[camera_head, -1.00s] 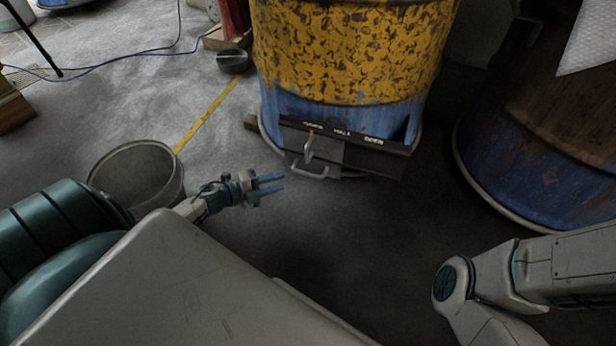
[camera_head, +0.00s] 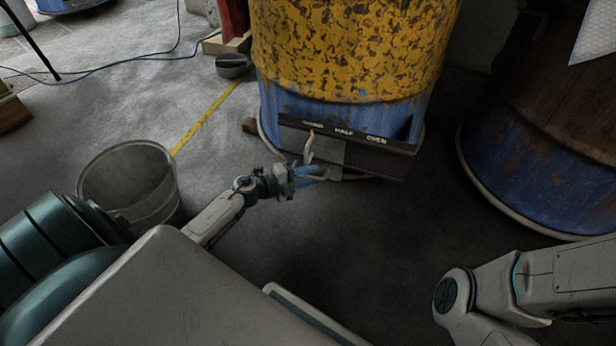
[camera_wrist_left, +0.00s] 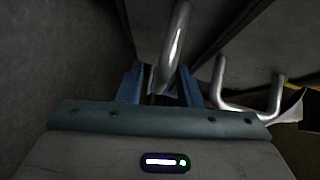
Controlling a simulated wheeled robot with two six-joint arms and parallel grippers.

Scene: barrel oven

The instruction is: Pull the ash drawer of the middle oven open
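The middle oven (camera_head: 345,55) is a yellow and blue barrel with a dark metal front low down. A grey curved handle (camera_head: 320,178) sticks out at the bottom of this front, partly hidden by my left gripper. My left gripper (camera_head: 312,173) is at the handle, with its blue fingers pointing right. In the left wrist view a shiny metal bar (camera_wrist_left: 173,50) runs between the two fingers (camera_wrist_left: 160,88). They stand apart on either side of it, with gaps visible. The drawer looks shut against the oven. My right gripper is not in view.
A small lever (camera_head: 308,148) stands just above the handle, below a strip marked with words including HALF and OPEN. A grey bucket (camera_head: 130,185) stands to the left. Another blue barrel (camera_head: 530,180) stands to the right. Dark floor (camera_head: 370,240) in front is clear.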

